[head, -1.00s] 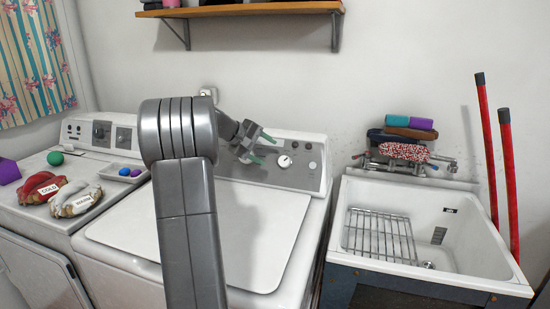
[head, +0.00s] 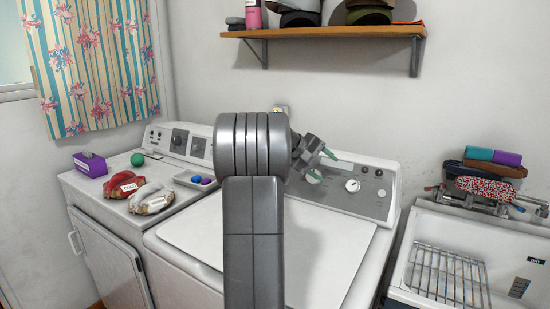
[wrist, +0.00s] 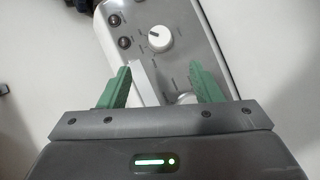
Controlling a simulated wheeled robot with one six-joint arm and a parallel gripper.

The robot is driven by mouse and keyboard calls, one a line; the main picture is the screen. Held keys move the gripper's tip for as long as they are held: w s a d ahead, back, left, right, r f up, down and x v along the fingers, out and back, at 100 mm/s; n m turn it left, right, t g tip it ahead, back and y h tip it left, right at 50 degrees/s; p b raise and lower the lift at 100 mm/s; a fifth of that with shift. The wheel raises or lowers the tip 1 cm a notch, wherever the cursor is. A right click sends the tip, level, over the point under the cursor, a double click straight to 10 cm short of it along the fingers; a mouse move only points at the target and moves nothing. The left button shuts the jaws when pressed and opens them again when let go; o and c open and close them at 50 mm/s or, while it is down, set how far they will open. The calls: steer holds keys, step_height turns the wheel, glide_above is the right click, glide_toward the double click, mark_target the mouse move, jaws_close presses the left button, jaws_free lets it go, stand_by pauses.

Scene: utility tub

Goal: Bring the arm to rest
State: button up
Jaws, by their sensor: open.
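My gripper (head: 322,163) is raised in front of the control panel of the washing machine (head: 180,245), with my arm folded up in the middle of the head view. In the wrist view my gripper (wrist: 160,88) shows its two green fingers spread wide apart with nothing between them. Beyond the fingers is the white knob (wrist: 160,38) on the panel, which looks apart from them.
The utility tub (head: 525,240) with a wire rack (head: 448,275) is at the right. Folded cloths (head: 485,170) lie behind it. A shelf (head: 330,32) hangs above. The left machine carries a purple box (head: 90,164), a green ball (head: 137,159) and bundles (head: 150,197).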

mark_target(349, 184)
steer(key=x, duration=1.2)
